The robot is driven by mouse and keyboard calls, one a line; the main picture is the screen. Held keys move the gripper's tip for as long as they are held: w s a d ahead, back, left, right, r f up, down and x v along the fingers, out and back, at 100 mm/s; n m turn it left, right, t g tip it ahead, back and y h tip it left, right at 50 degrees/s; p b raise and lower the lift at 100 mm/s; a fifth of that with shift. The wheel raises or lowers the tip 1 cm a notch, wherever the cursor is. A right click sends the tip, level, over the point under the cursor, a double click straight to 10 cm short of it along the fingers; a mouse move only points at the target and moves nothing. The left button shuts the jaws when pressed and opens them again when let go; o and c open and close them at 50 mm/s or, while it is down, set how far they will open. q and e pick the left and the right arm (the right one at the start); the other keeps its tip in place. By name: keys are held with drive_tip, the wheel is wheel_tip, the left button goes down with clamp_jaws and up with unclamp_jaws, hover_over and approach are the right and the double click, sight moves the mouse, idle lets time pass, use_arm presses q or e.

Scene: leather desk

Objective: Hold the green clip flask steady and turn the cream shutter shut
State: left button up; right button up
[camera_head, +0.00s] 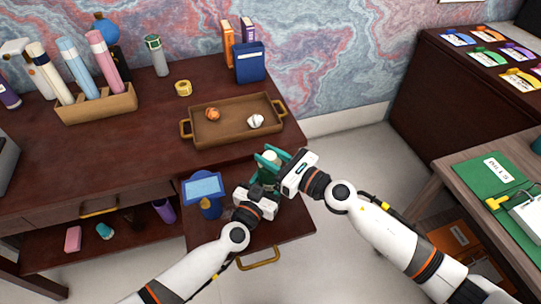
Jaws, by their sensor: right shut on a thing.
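The green clip flask (268,171) stands on the lower pull-out shelf, largely hidden by both grippers. A pale patch shows at its top, but I cannot make out the cream shutter or how far it is turned. My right gripper (271,156), with teal fingers, comes in from the right and is shut on the flask near its top. My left gripper (264,186) is low and close to the flask on the near side. Its fingers are mostly hidden, so I cannot tell whether it is open or touching the flask.
A blue-screened device (204,188) stands left of my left gripper on the shelf. A brown tray (234,128) holding an orange and a white crumpled piece lies behind on the desk. A yellow tape roll (183,88) is near it. A side table (478,170) stands at the right.

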drive_tip(key=shift+a+r+t, duration=0.2)
drive_tip(key=shift+t, duration=0.1)
drive_tip(key=shift+d+m+t+h, duration=0.2)
drive_tip(key=shift+m+t+h, duration=0.5)
drive_tip(key=shift+m+h, duration=0.1)
drive_tip(key=m+t+h, duration=0.2)
drive_tip(key=h, duration=0.1)
drive_tip(key=m+t+h, duration=0.2)
drive_tip(key=m+h, duration=0.1)
drive_tip(key=shift+s+f+h, duration=0.1)
drive_tip(key=shift+f+h, duration=0.05)
drive_tip(key=shift+h, duration=0.25)
drive_tip(key=m+h, duration=0.2)
drive_tip(key=h, duration=0.2)
drive_tip(key=m+h, duration=0.3)
drive_tip(key=h, duration=0.1)
drive_tip(key=shift+t, duration=0.4)
drive_tip(key=shift+d+m+g+h, duration=0.1)
drive_tip(key=shift+m+g+h, duration=0.3)
drive_tip(key=shift+m+h, duration=1.15)
drive_tip(key=shift+h, duration=0.55)
drive_tip(key=o, duration=1)
